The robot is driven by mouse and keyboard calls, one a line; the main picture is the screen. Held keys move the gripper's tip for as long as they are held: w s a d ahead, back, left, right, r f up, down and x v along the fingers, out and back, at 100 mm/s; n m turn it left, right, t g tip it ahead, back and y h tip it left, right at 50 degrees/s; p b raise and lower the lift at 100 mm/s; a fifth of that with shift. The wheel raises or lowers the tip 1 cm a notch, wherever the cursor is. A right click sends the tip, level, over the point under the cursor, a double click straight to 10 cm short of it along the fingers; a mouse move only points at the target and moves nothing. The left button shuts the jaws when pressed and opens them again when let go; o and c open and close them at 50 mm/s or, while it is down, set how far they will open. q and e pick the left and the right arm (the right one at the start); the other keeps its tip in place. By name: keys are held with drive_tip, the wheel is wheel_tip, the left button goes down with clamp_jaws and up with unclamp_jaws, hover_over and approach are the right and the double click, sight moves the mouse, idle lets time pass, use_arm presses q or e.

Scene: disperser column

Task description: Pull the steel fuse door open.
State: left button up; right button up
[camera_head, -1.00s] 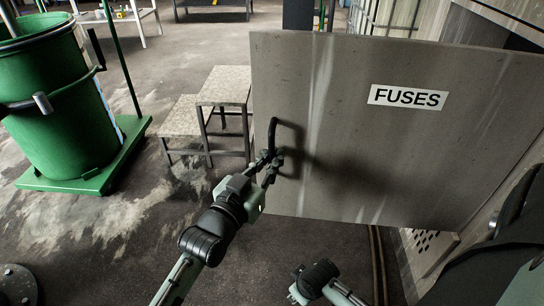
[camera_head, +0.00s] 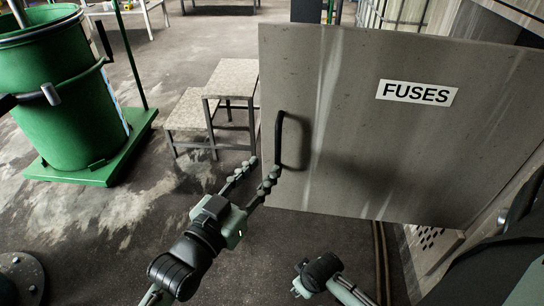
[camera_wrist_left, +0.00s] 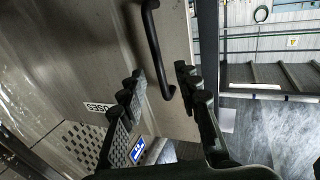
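The grey steel fuse door (camera_head: 400,130), with a "FUSES" label (camera_head: 417,93), stands swung out from the cabinet at the right. Its dark bar handle (camera_head: 279,140) is near the door's left edge and also shows in the left wrist view (camera_wrist_left: 157,50). My left gripper (camera_head: 264,166) is open and empty, with its fingertips just below and left of the handle. In the left wrist view, the fingers (camera_wrist_left: 160,76) are spread apart and the handle's end lies ahead between them. My right arm's end (camera_head: 312,278) is low at the bottom; its fingers cannot be made out.
A green barrel (camera_head: 65,110) on a green base stands at the left. Speckled steps (camera_head: 228,78) stand behind the door's left edge. A perforated panel (camera_head: 432,238) is at the lower right.

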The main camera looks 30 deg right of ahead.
use_arm(q)
drive_tip(key=shift+v, duration=2.3)
